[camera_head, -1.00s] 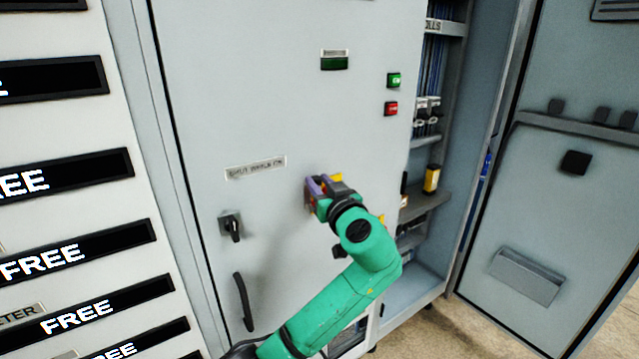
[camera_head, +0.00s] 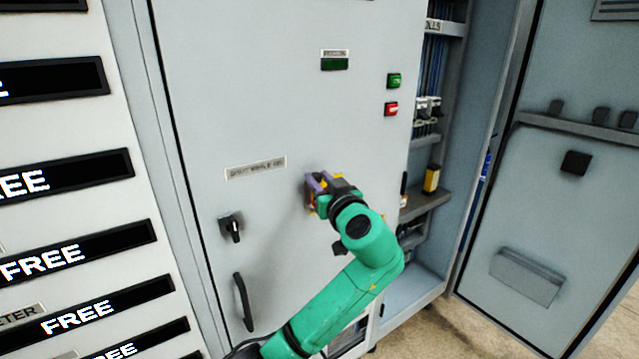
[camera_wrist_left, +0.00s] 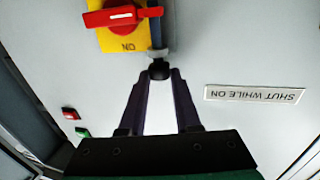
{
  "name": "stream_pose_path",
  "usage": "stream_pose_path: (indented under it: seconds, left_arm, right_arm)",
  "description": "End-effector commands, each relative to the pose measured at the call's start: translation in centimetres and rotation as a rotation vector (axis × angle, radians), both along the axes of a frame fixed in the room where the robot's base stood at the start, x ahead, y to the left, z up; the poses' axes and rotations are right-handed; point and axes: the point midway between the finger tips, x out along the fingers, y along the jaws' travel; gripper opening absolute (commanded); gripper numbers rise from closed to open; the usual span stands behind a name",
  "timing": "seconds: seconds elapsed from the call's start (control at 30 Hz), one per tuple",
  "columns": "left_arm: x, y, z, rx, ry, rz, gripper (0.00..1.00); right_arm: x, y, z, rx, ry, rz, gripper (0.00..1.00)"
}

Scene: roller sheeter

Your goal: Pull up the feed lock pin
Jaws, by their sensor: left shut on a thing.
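The feed lock pin shows in the left wrist view as a small black round knob (camera_wrist_left: 159,70) at a grey bracket beside a yellow plate (camera_wrist_left: 118,41) with a red rotary handle (camera_wrist_left: 122,15). My left gripper (camera_wrist_left: 160,74) is shut on this knob, one dark finger on each side. In the head view my left gripper (camera_head: 316,190) is at the grey cabinet door (camera_head: 270,100), in front of the yellow plate. It hides the knob and most of the plate there. My right gripper is in neither view.
A "SHUT WHILE ON" label (camera_head: 256,168) and a black turn latch (camera_head: 231,227) are left of my gripper. A long dark door handle (camera_head: 243,302) is lower left. Green (camera_head: 394,80) and red (camera_head: 391,109) buttons are upper right. An open shelf compartment (camera_head: 425,200) stands right.

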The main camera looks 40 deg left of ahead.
Motion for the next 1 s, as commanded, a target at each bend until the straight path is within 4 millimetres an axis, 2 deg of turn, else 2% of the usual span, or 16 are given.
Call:
stream_pose_path:
  seconds: [0.1,0.2,0.53,0.57,0.6,0.63,1.0]
  left_arm:
    - [0.0,0.0,2.7,-0.004,-0.008,-0.001,0.00]
    - [0.0,0.0,4.3,-0.002,-0.007,-0.002,0.00]
    - [0.0,0.0,5.1,0.006,-0.008,-0.002,0.00]
    - [0.0,0.0,5.1,0.007,-0.008,-0.002,0.35]
    - [-0.1,0.0,5.1,0.006,-0.009,-0.002,0.51]
    - [-0.1,0.0,5.1,0.006,-0.008,-0.001,0.62]
    - [-0.2,-0.4,4.7,0.003,-0.005,-0.002,0.62]
  right_arm:
    - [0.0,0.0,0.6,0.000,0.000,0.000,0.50]
    - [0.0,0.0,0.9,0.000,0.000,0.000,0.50]
    - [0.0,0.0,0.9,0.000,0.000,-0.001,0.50]
    - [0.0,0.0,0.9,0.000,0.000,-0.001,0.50]
    - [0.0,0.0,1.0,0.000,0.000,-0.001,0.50]
    - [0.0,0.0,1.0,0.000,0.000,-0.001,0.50]
    - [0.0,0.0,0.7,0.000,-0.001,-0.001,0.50]
